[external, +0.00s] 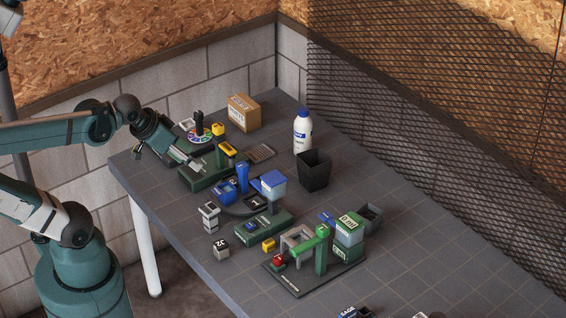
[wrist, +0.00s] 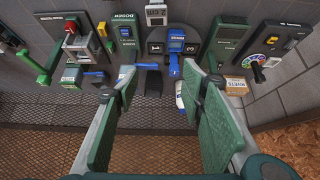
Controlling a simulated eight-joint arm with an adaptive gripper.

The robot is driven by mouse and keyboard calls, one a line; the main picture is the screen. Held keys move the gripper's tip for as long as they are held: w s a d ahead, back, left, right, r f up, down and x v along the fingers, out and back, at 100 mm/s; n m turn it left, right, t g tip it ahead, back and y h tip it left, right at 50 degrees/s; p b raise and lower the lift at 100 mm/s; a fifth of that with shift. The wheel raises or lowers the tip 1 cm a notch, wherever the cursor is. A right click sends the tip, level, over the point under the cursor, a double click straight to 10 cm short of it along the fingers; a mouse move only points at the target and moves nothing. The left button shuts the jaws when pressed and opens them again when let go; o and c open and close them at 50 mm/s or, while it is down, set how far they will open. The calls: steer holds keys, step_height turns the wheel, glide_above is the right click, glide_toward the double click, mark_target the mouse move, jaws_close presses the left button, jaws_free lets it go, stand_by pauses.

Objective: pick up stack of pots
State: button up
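A black square pot (external: 315,170) stands upright on the dark table beside a white bottle; it looks like the stack of pots, but I cannot tell how many are nested. In the wrist view a dark pot shape (wrist: 152,82) appears between the fingers and beyond them, partly unclear. My gripper (external: 192,162) is over the far left of the table, to the left of the pot and apart from it. In the wrist view my gripper (wrist: 160,84) is open, its green pads wide apart with nothing between them.
A white bottle (external: 302,131) stands just behind the pot. A cardboard box (external: 243,112) is at the back. A blue-topped machine (external: 268,190) and a green machine (external: 322,248) stand in front. A dark mesh fence (external: 430,110) runs along the right side.

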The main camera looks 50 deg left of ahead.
steer(key=o, duration=1)
steer(key=shift+o, duration=0.2)
